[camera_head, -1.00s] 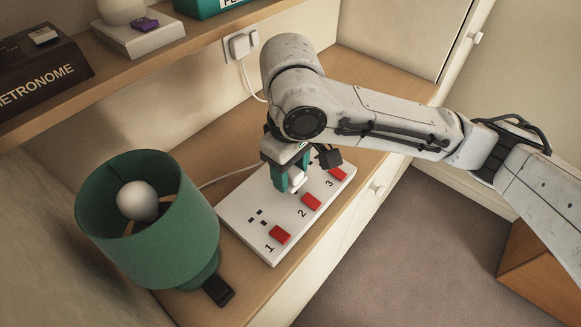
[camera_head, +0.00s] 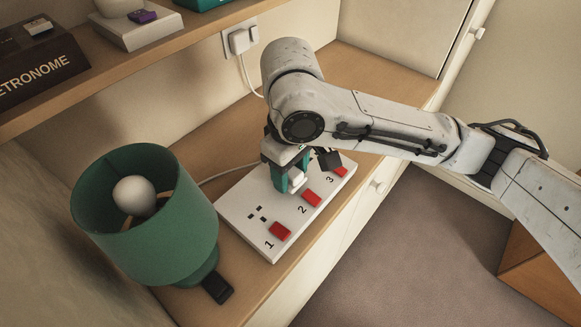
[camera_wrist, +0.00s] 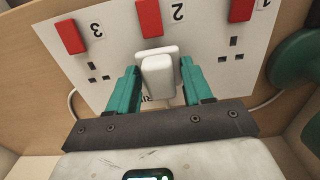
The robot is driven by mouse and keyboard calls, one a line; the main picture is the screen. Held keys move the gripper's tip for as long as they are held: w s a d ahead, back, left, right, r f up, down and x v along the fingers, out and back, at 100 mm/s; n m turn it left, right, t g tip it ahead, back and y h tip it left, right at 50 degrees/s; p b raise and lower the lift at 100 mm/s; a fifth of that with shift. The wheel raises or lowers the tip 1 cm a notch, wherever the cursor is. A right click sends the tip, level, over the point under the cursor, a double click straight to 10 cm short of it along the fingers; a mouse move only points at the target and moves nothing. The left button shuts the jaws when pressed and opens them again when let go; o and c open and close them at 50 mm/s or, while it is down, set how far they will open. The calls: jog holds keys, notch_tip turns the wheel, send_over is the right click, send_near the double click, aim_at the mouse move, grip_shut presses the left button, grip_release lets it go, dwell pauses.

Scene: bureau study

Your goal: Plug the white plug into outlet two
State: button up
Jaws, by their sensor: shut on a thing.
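The white plug (camera_wrist: 158,78) is between the two green fingers of my gripper (camera_wrist: 160,90) in the wrist view. My gripper (camera_head: 290,183) also shows in the head view, over the middle of the power strip. The white power strip (camera_head: 240,213) has red switches numbered 1, 2 and 3. The plug is at outlet two, in line with the red switch (camera_wrist: 150,18) by the number 2, and it covers that outlet's holes. Its base looks close against the strip; I cannot tell whether its pins are fully in. Outlets one (camera_wrist: 231,50) and three (camera_wrist: 98,72) are empty.
A green lamp (camera_head: 145,225) stands left of the strip, with a small black object (camera_head: 217,288) by its base. A shelf with a metronome box (camera_head: 38,68) runs above the desk. A white plug (camera_head: 243,40) sits in the wall socket.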

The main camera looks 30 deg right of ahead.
jog(key=shift+f, duration=0.65)
dwell(0.8)
jog(key=o, duration=1.1)
jog(key=shift+o, duration=0.2)
notch_tip(320, 180, up, 7)
jog(key=p, duration=0.7)
dwell(0.4)
